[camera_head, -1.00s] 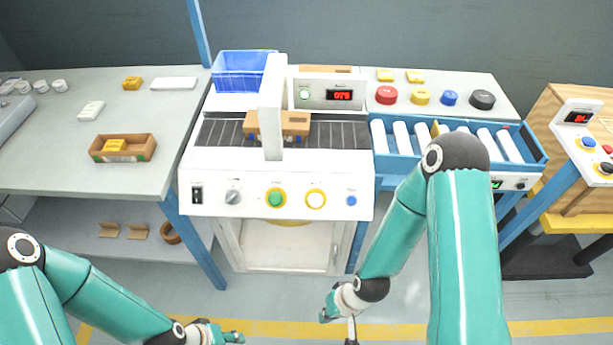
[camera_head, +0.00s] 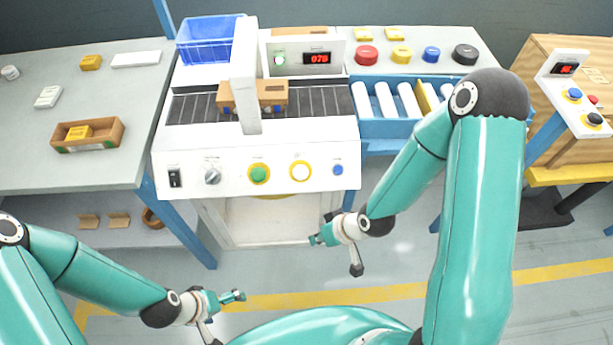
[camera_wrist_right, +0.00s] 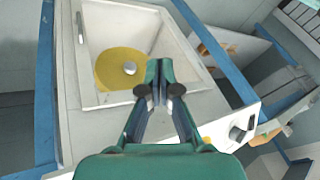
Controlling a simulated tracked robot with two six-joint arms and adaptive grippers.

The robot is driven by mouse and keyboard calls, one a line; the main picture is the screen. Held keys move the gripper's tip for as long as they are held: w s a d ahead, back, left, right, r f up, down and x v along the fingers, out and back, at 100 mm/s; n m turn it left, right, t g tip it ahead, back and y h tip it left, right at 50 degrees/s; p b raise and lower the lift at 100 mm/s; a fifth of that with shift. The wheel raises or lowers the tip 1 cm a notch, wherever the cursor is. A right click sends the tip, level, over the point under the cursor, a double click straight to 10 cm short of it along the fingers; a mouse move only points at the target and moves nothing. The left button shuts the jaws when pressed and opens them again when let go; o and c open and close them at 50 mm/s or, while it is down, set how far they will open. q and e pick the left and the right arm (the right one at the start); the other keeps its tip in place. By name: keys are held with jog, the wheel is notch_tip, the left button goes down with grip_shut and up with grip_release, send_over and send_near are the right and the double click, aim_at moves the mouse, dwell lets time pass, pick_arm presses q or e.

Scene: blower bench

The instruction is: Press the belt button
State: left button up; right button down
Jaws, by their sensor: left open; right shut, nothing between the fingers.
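The white bench machine's front panel (camera_head: 225,180) carries a black rocker switch (camera_head: 175,178), a grey knob (camera_head: 212,176), a green button (camera_head: 259,174) and a white button (camera_head: 300,172) in yellow rings, and a small blue button (camera_head: 338,170). Their labels are too small to read, so I cannot tell which is the belt button. My right gripper (camera_head: 315,240) is shut and empty, below and in front of the panel, apart from it. Its closed fingers also show in the right wrist view (camera_wrist_right: 161,78). My left gripper (camera_head: 240,296) is open and empty, low over the floor.
A cardboard box (camera_head: 272,94) sits on the belt (camera_head: 325,103) under the white arch. A side console (camera_head: 580,95) is at right. The floor before the machine is clear.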

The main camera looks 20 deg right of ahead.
jog(key=w+d+r+n+t+y+b, duration=0.1)
jog(key=w+d+r+n+t+b, duration=0.1)
jog(key=w+r+n, duration=0.3)
jog(key=w+d+r+n+t+y+b, duration=0.1)
jog(key=d+r+n+t+b, duration=0.15)
jog(key=r, duration=0.35)
jog(key=s+d+r+n+t+y+b, duration=0.1)
jog(key=s+r+n, duration=0.3)
jog(key=r+n, duration=0.4)
jog(key=shift+d+r+n+b, duration=0.2)
jog(key=shift+n+b, duration=0.25)
jog(key=shift+n, duration=0.5)
jog(key=shift+f, duration=0.1)
